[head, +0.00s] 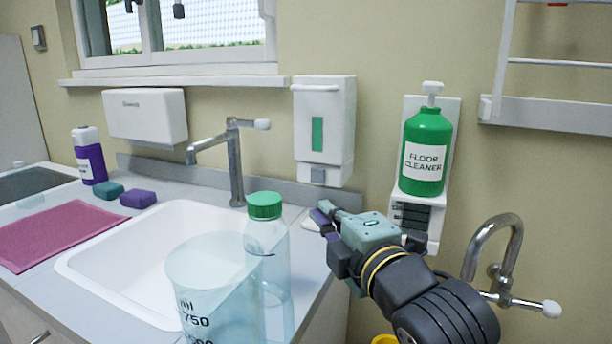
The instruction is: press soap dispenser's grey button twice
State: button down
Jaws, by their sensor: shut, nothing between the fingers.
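The soap dispenser (325,110) is a white box on the wall right of the tap, with a green window in its front. Its grey button (318,176) is a small square at its lower edge, in plain view. My gripper (319,214) is shut and empty, reaching in from the lower right. Its fingertips show just below the grey button in the picture, with a visible gap between them. How far the fingertips are from the wall is hard to tell.
A green floor cleaner bottle (426,152) stands in a white wall holder right of the dispenser. A clear bottle with a green cap (265,206) and a clear measuring jug (205,275) stand in front of the sink (130,265). A metal tap (236,165) rises left of the dispenser.

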aim_at(317, 176)
jog(key=shift+r, duration=0.1)
dwell(0.3)
jog(key=w+d+p+x, duration=0.1)
jog(key=d+p+x, duration=0.1)
jog(key=p+x, duration=0.6)
jog(key=x, duration=0.4)
jog(key=shift+w+d+p, duration=0.25)
jog(key=shift+w+p, duration=0.1)
jog(key=shift+w, duration=0.05)
